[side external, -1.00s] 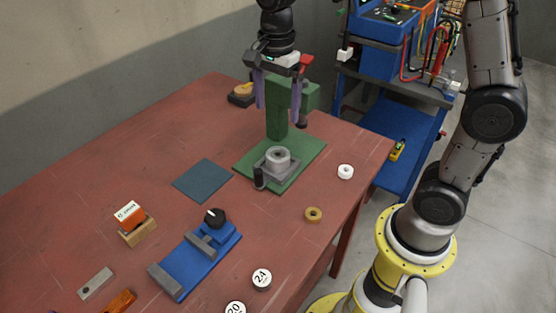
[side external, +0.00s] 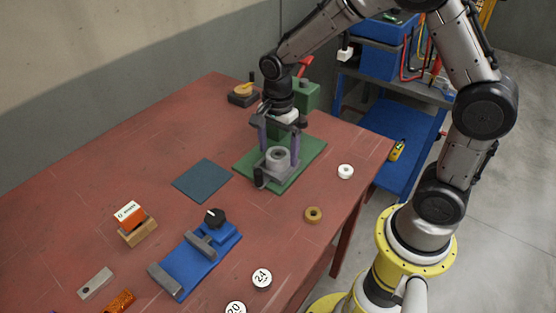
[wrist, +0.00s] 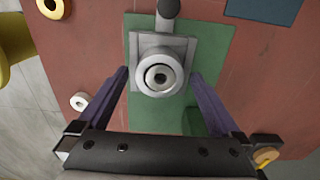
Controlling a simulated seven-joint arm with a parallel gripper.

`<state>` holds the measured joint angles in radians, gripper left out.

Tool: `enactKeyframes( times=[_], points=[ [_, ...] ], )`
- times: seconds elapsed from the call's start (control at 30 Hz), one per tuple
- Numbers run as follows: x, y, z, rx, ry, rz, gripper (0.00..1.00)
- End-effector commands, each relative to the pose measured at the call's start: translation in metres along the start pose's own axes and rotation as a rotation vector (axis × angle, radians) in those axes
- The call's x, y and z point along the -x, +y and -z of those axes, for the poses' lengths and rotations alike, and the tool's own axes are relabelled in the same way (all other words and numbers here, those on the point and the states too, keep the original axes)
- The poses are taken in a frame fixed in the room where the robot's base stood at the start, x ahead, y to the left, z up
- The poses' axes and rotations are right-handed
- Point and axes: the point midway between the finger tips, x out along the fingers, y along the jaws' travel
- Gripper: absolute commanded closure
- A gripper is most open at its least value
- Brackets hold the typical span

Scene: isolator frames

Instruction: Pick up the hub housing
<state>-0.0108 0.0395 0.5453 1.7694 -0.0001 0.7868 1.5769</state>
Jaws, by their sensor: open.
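The hub housing (side external: 277,159) looks like a grey round part with a central hole. It sits on a grey square fixture (side external: 272,178) on the green base plate (side external: 311,151). I cannot tell whether a finger touches the housing.
A green press column (side external: 307,94) with a red handle stands close behind my gripper. A black handle (side external: 258,178) rises at the fixture's front. A white ring (side external: 345,171) and a brass ring (side external: 313,214) lie to the right. A dark blue mat (side external: 202,180) lies left.

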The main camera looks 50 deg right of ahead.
Motion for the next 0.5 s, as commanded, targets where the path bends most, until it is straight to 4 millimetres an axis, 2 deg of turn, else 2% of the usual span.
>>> enactKeyframes(
  times=[0.1,0.33,0.37,0.5],
  points=[
    [-0.0086,0.0004,0.0,0.0,0.0,0.0,0.0],
    [-0.0095,-0.0001,0.0,0.0,0.0,0.002,0.0],
    [-0.0094,-0.0001,0.0,0.0,0.0,0.002,0.04],
    [-0.0092,-0.0002,0.0,0.0,0.0,0.002,0.29]
  ],
)
